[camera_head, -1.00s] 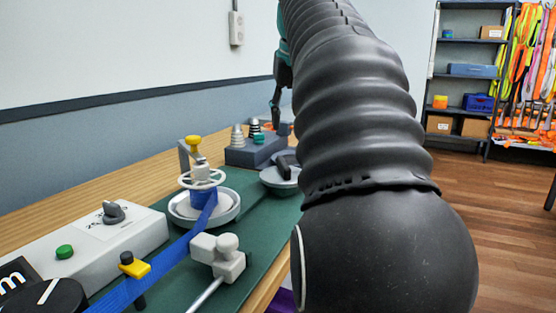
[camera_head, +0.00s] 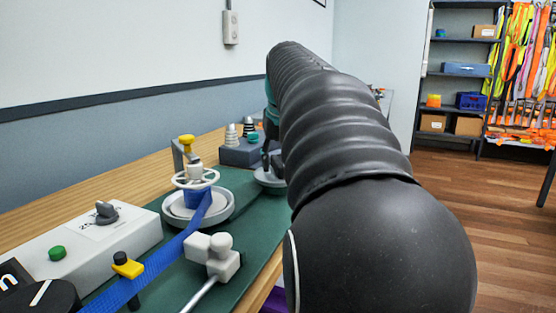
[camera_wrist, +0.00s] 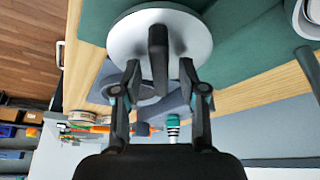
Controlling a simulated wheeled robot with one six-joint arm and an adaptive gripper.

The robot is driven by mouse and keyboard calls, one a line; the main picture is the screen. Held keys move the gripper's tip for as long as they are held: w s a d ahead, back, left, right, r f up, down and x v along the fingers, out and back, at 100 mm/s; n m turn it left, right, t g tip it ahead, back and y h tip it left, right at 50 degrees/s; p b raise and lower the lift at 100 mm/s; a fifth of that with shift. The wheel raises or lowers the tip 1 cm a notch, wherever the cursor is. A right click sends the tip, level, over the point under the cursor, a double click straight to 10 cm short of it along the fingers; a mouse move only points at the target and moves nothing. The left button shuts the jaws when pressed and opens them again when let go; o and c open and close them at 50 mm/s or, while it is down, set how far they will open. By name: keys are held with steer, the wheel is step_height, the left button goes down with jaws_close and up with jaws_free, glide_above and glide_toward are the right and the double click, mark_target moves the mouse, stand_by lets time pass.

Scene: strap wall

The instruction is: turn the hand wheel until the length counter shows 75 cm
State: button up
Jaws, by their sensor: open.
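A grey disc with a dark upright bar (camera_wrist: 158,55) fills the top middle of the wrist view. In the head view the disc (camera_head: 268,178) shows partly behind my arm. My gripper (camera_wrist: 160,70) is open, one finger on each side of the bar; contact is unclear. A white spoked ring (camera_head: 195,178) sits above a spool with blue strap (camera_head: 165,255). I cannot tell which of the disc or ring is the hand wheel. A black panel marked "m" (camera_head: 12,276) is cut off at the left edge; no length reading is legible.
A grey box (camera_head: 125,235) with a green button and dark knob stands at left. A yellow-topped post (camera_head: 128,265) and grey clamp (camera_head: 215,255) flank the strap. A block with cones (camera_head: 240,150) stands beyond the disc. The floor at right is clear.

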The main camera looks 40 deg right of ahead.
jaws_close()
steer(key=shift+m, duration=0.3)
steer(key=m+h, duration=0.1)
steer(key=m, duration=0.1)
steer(key=shift+a+m+g, duration=0.15)
steer(key=shift+m+g, duration=0.15)
steer(key=m+g+h, duration=0.1)
steer(key=m, duration=0.3)
steer(key=shift+w+m, duration=0.15)
steer(key=shift+m, duration=0.15)
steer(key=m+g, duration=0.1)
steer(key=m, duration=0.2)
steer(key=shift+m+g+h, duration=0.3)
steer(key=shift+g+h, duration=0.1)
steer(key=m+g, duration=0.1)
steer(key=m, duration=0.2)
steer(key=shift+w+m+g, duration=0.15)
steer(key=shift+m+g, duration=0.15)
steer(key=m+g, duration=0.1)
steer(key=m, duration=0.2)
steer(key=m+g+y, duration=0.1)
steer(key=m, duration=0.2)
